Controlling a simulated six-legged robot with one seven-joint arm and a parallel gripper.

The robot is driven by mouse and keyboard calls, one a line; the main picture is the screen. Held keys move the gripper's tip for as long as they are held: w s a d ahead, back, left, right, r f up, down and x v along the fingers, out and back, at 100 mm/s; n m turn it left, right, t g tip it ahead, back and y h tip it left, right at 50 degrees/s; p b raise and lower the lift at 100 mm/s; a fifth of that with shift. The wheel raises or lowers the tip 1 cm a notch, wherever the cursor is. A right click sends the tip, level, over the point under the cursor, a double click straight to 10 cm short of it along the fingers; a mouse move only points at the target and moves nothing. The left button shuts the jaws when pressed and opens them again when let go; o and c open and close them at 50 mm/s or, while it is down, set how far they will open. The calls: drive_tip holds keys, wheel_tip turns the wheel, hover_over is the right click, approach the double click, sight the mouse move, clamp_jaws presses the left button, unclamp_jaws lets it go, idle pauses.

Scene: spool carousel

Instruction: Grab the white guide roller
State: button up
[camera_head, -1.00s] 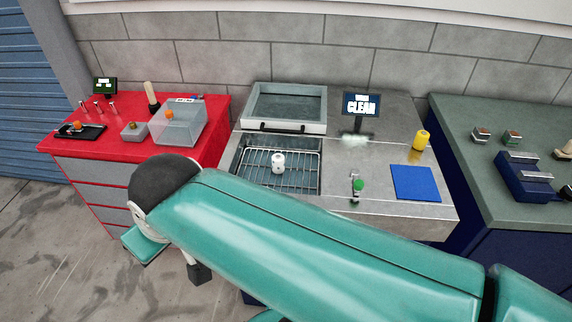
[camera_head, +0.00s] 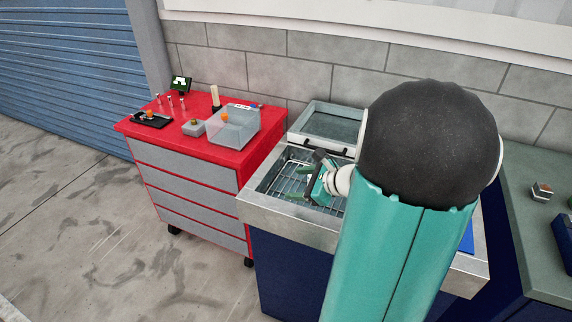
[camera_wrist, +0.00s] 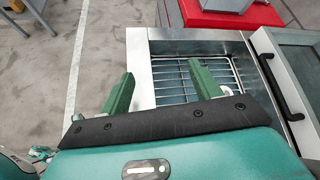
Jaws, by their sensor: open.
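My gripper (camera_head: 297,182) is over the steel wash basin (camera_head: 285,218) in the head view, its jaws apart and nothing seen between them. In the wrist view the two green fingers of my gripper (camera_wrist: 160,71) point toward the basin (camera_wrist: 190,35) and its wire rack (camera_wrist: 165,79). The left finger lies over the basin's near left edge and the right one over the rack.
The basin's open lid (camera_head: 325,112) stands behind it, with a dark handle (camera_wrist: 283,88). The red cabinet (camera_head: 262,155) at left bears a clear box (camera_head: 233,127) and small parts. A grey-green bench (camera_head: 545,240) is at right. My arm hides much of the steel counter.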

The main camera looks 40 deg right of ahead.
drive_tip(key=s+d+f+m+t+h, duration=0.1)
drive_tip(key=s+d+f+m+h, duration=0.1)
drive_tip(key=d+m, duration=0.3)
drive_tip(key=s+d+f+m+t+h, duration=0.1)
drive_tip(key=s+d+f+m+h, duration=0.25)
drive_tip(key=d, duration=0.45)
drive_tip(key=shift+y, duration=0.45)
drive_tip(key=x, duration=0.5)
drive_tip(key=r+x, duration=0.1)
drive_tip(key=x, duration=0.2)
drive_tip(key=shift+w+a+f, duration=0.1)
drive_tip(key=shift+w, duration=0.35)
drive_tip(key=x, duration=0.5)
drive_tip(key=shift+w+a+f, duration=0.15)
drive_tip(key=shift+w+a, duration=0.1)
drive_tip(key=shift+w, duration=0.1)
drive_tip(key=c, duration=1.3)
drive_tip(key=shift+o, duration=0.2)
